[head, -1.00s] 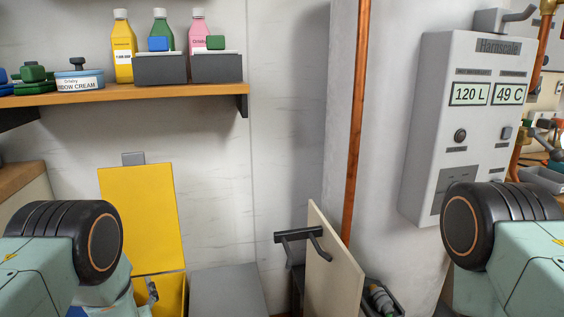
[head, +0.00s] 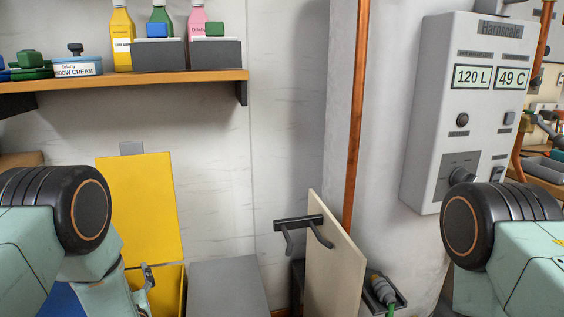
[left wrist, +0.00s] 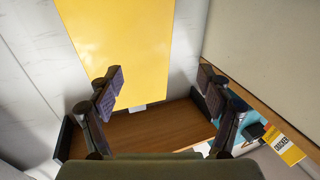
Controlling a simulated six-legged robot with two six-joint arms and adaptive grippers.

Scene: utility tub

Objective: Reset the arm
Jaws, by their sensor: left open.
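In the left wrist view my left gripper (left wrist: 160,92) is open, its two dark fingers spread wide with nothing between them. A yellow panel lies beyond the fingers, and a brown wooden surface shows between and below them. In the head view my left arm (head: 70,215) comes in at the lower left, in front of the yellow bin (head: 172,285) with its raised yellow lid (head: 140,205). The left gripper itself is mostly hidden there. My right arm (head: 490,230) shows at the lower right; its gripper is out of view.
A grey heater panel (head: 470,110) and a copper pipe (head: 356,110) are at the right. A pale board (head: 333,262) stands upright near the middle, beside a grey box top (head: 226,285).

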